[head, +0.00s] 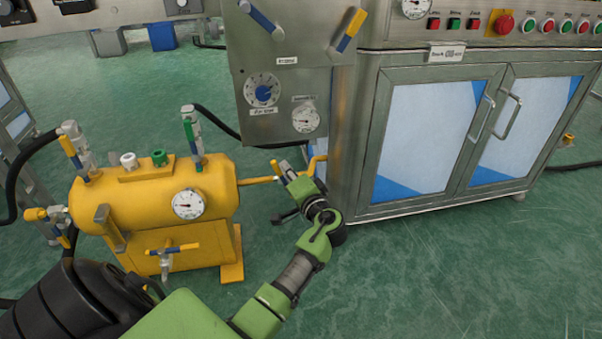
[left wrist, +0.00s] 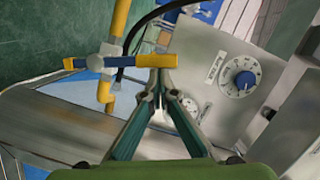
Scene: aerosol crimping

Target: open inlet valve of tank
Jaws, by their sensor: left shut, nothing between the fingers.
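The yellow tank (head: 150,205) stands at the left in the head view, with a gauge and several valves. A yellow pipe (left wrist: 119,25) runs from its right side towards the steel machine. On this pipe is a valve with a yellow and blue lever (left wrist: 90,62), which lies across the left wrist view. My left gripper (head: 287,173) is at this valve. In the left wrist view its fingertips (left wrist: 158,72) are together with nothing between them, at the lever's yellow right end. I cannot tell whether they touch it. My right gripper is out of view.
The steel machine (head: 345,120) with a dial and gauge stands close behind my left gripper. Its cabinet doors (head: 430,130) are to the right. A black hose (head: 222,122) runs from the tank top to the machine. The green floor in front is clear.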

